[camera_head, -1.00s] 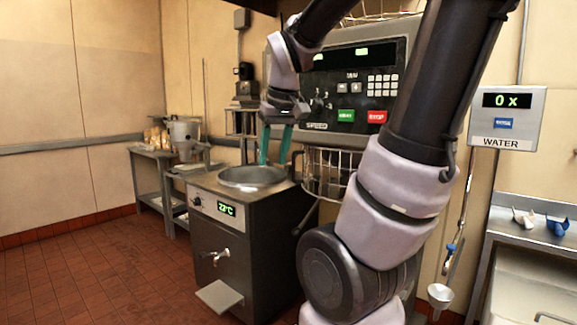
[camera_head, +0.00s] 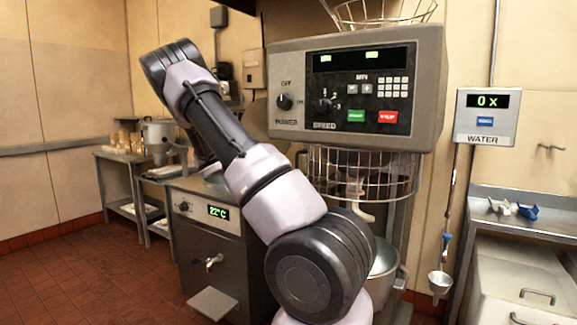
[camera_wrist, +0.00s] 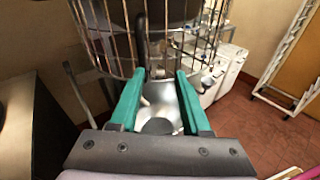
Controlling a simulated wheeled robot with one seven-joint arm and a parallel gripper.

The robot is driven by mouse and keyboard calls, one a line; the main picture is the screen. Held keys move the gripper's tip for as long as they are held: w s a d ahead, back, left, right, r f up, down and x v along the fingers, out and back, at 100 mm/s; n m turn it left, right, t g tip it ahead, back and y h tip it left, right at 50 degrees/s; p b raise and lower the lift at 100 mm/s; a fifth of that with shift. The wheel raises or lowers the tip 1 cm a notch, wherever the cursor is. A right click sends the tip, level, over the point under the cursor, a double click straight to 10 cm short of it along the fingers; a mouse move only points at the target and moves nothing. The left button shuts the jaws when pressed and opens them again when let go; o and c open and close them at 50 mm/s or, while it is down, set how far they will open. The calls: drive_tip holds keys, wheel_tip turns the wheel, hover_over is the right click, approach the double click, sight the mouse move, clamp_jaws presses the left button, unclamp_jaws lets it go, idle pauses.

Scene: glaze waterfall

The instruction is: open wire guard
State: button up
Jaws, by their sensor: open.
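The wire guard (camera_head: 362,176) is a cage of thin metal bars below the mixer head (camera_head: 355,90). It also shows across the top of the wrist view (camera_wrist: 109,45). Inside and below it are the mixer's shaft and a metal bowl (camera_head: 384,262). My gripper (camera_wrist: 160,80) has two green fingers, spread apart and empty, in the wrist view. The fingertips point toward the lower edge of the guard; whether they touch it I cannot tell. In the head view my arm hides the gripper and part of the guard's left side.
A steel tank with a temperature display (camera_head: 220,211) stands left of my arm. A water meter (camera_head: 487,116) hangs on the right wall above a funnel (camera_head: 440,282). A steel counter (camera_head: 530,226) stands at the right. Red floor is free at the left.

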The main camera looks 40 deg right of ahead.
sight(297, 163)
drive_tip(key=shift+n+t+h, duration=0.3)
drive_tip(key=shift+n+h, duration=0.5)
drive_tip(key=shift+n, duration=0.1)
drive_tip(key=d, duration=0.9)
drive_tip(key=shift+w+d+r, duration=0.1)
drive_tip(key=shift+w+d, duration=0.3)
clamp_jaws()
idle(0.3)
